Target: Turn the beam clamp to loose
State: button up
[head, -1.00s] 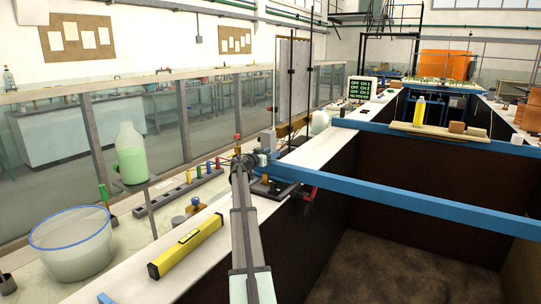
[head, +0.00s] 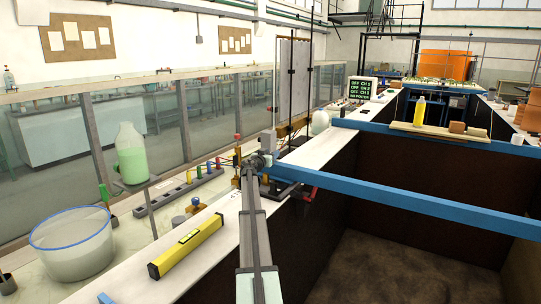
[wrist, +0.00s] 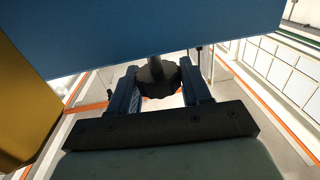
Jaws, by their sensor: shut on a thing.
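The beam clamp's black lobed knob (wrist: 158,72) hangs on a short stem under the blue beam in the wrist view. My gripper (wrist: 160,84) has one blue finger on each side of the knob and is shut on it. In the head view my gripper (head: 258,163) is at the left end of the near blue beam (head: 400,199), by the white flume rim. The knob is hidden there behind my wrist, and its turn angle cannot be told.
A yellow level (head: 187,246) lies on the white rim (head: 222,222) left of my arm. The dark flume trough (head: 390,245) is open on the right.

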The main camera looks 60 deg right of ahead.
jog(key=o, duration=1)
jog(key=shift+a, duration=0.15)
jog(key=a, duration=0.9)
jog(key=s+a, duration=0.1)
jog(key=a, duration=0.3)
jog(key=shift+s+a, duration=0.1)
jog(key=shift+a, duration=0.15)
